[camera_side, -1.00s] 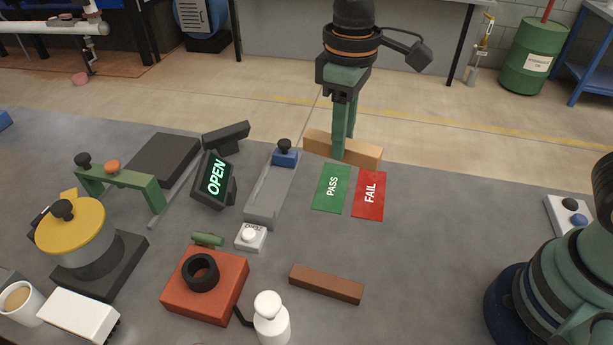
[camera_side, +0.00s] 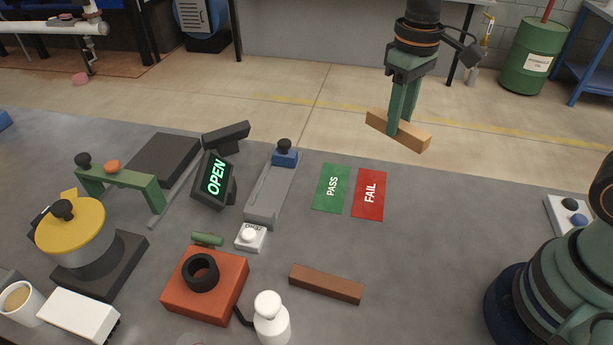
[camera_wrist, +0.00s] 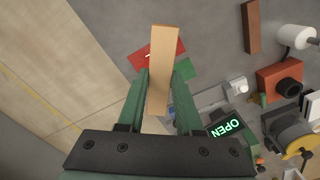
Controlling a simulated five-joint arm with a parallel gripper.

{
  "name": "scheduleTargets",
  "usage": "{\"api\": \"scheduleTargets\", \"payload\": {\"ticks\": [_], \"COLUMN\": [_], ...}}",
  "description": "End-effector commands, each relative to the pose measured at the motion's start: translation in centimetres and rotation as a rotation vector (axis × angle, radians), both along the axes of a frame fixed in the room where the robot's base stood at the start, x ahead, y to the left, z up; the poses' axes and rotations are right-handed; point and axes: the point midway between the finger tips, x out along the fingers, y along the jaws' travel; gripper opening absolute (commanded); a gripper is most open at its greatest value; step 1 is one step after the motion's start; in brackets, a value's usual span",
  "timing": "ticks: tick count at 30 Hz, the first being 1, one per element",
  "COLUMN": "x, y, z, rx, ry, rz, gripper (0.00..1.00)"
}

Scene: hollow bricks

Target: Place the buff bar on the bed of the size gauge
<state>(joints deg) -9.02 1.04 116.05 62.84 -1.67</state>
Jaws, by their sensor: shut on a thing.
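The buff bar (camera_side: 414,137) is a tan block held in my gripper (camera_side: 398,130), in the air beyond the back edge of the table. In the wrist view the bar (camera_wrist: 162,65) lies lengthwise between the two green fingers of my gripper (camera_wrist: 160,95), which are shut on it. The size gauge (camera_side: 264,200) stands on the table to the left of the bar, with a grey bed and a blue block (camera_side: 286,157) with a black knob at its far end. Its display (camera_side: 213,180) reads OPEN. In the wrist view the gauge is partly hidden behind my right finger.
A green PASS card (camera_side: 331,187) and a red FAIL card (camera_side: 369,194) lie right of the gauge. A brown bar (camera_side: 326,284) lies nearer the front. A white button box (camera_side: 251,237), an orange block (camera_side: 206,284) and a white bottle (camera_side: 270,320) stand around it.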

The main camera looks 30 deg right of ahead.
Motion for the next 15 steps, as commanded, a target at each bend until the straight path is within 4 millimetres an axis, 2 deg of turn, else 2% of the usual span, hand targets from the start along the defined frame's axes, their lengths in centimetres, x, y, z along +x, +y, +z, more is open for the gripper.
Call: {"api": "scheduleTargets", "payload": {"ticks": [1,3,9,12,15], "x": [0.2,0.2,-0.9,-1.7,-2.4], "y": [2.3,5.3,13.0,15.7,17.6], "z": [0.3,0.6,1.5,1.8,2.0], "rx": [0.0,0.0,0.0,0.0,0.0], "ry": [0.0,0.0,0.0,0.0,0.0], "rz": [0.075,0.169,0.409,0.498,0.557], "gripper": [0.0,0.0,0.0,0.0,0.0]}}
